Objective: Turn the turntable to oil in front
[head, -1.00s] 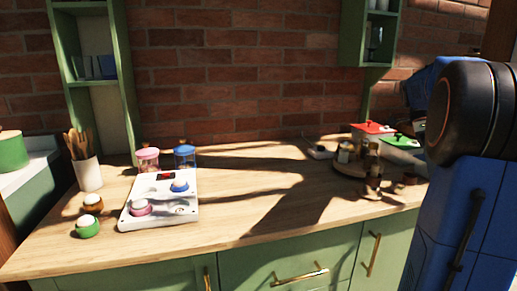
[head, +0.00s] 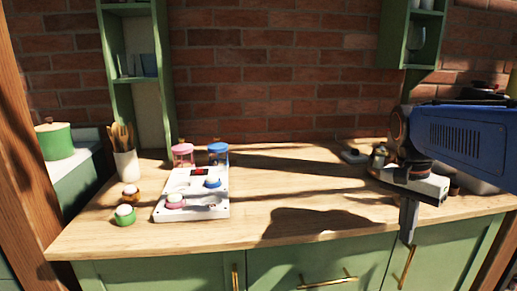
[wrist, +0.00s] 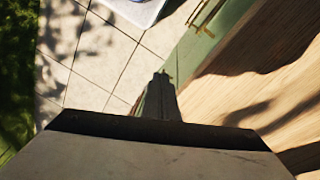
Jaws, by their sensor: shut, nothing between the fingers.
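The turntable is almost wholly hidden behind my wrist at the right of the head view. One small bottle or jar (head: 378,156) shows just left of my wrist; I cannot tell whether it is the oil. My gripper (head: 407,235) points down, its fingers closed together and empty, and in the head view it overlaps the counter's front edge. In the wrist view the closed fingers (wrist: 161,80) appear over the paving and green cabinet front, with the wooden top to the right. No turntable shows there.
The wooden counter (head: 300,205) is clear in its middle. A white panel with knobs (head: 191,208), pink-lidded (head: 183,150) and blue-lidded (head: 218,150) jars, a utensil pot (head: 127,165) and two small shakers stand at left. A small dark cup (head: 455,188) is right of my wrist.

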